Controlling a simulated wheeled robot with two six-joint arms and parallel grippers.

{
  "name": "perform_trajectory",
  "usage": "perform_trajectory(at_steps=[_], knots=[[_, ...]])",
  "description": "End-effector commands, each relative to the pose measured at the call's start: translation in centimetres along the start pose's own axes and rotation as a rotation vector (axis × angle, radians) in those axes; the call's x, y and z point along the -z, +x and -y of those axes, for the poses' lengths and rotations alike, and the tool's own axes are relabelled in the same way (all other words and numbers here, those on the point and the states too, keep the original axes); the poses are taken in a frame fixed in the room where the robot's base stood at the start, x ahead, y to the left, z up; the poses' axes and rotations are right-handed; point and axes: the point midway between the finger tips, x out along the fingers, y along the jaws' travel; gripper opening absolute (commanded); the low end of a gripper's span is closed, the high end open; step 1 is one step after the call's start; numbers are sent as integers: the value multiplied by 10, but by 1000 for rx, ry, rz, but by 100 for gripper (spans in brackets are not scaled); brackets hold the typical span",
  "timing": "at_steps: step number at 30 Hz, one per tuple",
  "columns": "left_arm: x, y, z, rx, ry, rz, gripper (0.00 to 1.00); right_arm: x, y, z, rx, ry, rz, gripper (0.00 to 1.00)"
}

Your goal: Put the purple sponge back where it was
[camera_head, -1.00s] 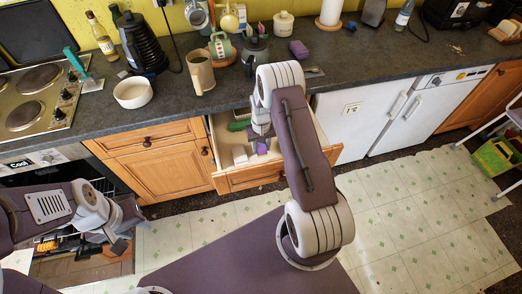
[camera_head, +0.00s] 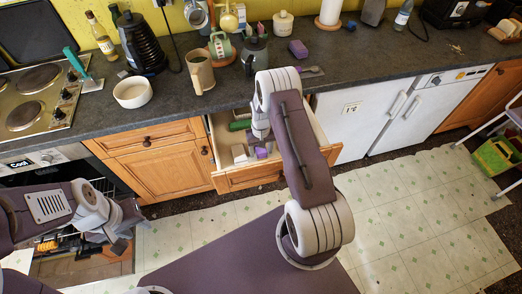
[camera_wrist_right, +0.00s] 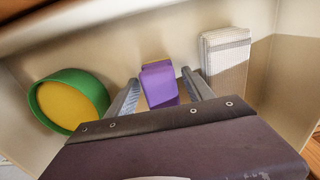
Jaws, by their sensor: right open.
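A purple sponge-like block (camera_head: 262,152) is in the open drawer (camera_head: 250,178), and it also shows in the right wrist view (camera_wrist_right: 160,88) with a yellowish far edge. My right gripper (camera_wrist_right: 160,80) is open, with a finger on either side of this block and a gap visible at each side. In the head view my right arm partly hides the drawer.
In the drawer, a green round thing with a yellow face (camera_wrist_right: 68,100) lies left of the block and a whitish ribbed block (camera_wrist_right: 226,60) lies right. The dark counter (camera_head: 190,100) behind carries a white bowl (camera_head: 133,92), a beige mug (camera_head: 200,72) and a kettle (camera_head: 142,45).

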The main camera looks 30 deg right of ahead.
Motion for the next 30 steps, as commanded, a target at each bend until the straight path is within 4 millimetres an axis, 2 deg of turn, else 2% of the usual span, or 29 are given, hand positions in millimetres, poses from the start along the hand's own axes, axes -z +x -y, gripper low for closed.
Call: perform_trajectory(at_steps=[5, 12, 15, 19, 24, 26, 27, 29, 30], knots=[[0, 1, 0, 0, 0, 0, 36, 1, -29, 0, 0, 0, -5, 61], [0, 4, 0, 0, 0, 0, 36, 1, -86, 0, 0, 0, -4, 61], [0, 5, 0, 0, 0, 0, 36, 1, -105, 0, 0, 0, -4, 61], [0, 5, 0, 0, 0, 0, 36, 0, -118, 0, 0, 0, -2, 61], [0, 5, 0, 0, 0, 0, 36, -1, -123, 1, 0, -1, -1, 61], [0, 5, 0, 0, 0, 0, 36, -8, -131, 7, 1, -13, -6, 61], [0, 5, 0, 0, 0, 0, 36, -18, -142, 14, 3, -28, -14, 61], [0, 5, 0, 0, 0, 0, 36, -42, -162, 29, 7, -60, -30, 61], [0, 5, 0, 0, 0, 0, 36, -63, -174, 39, 10, -84, -42, 61]])
